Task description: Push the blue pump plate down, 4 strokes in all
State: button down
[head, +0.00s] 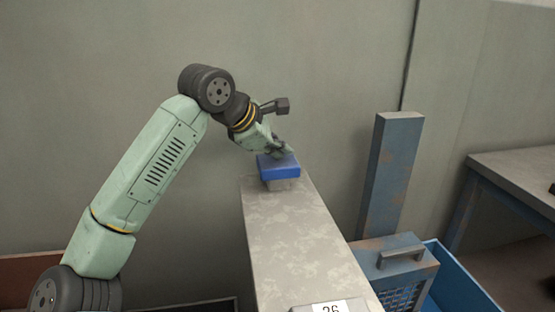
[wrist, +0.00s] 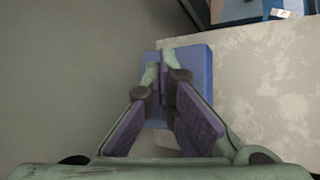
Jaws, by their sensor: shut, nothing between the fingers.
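The blue pump plate (head: 279,168) sits on a grey block at the far end of a long grey bench top. My gripper (head: 283,152) is shut and empty, pointing down at the plate from above. In the wrist view the plate (wrist: 200,65) lies below the fingers, and the fingertips (wrist: 163,70) are over it. The fingertips look at or very close to the plate's top; I cannot tell whether they touch. The fingers hide part of the plate.
The bench top (head: 290,240) is clear, with a numbered white label (head: 330,307) at its near end. To the right stand a blue-grey post (head: 390,170), a handled metal box (head: 398,258) and a blue bin (head: 462,285). A table (head: 515,170) is at the far right.

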aim_at(280, 161)
jog(key=shift+f+b, duration=1.05)
jog(key=shift+f, duration=0.3)
dwell(0.6)
dwell(0.4)
jog(key=shift+r+p, duration=1.35)
jog(key=shift+r, duration=0.8)
jog(key=shift+r+p, duration=1.7)
jog(key=shift+r, duration=0.85)
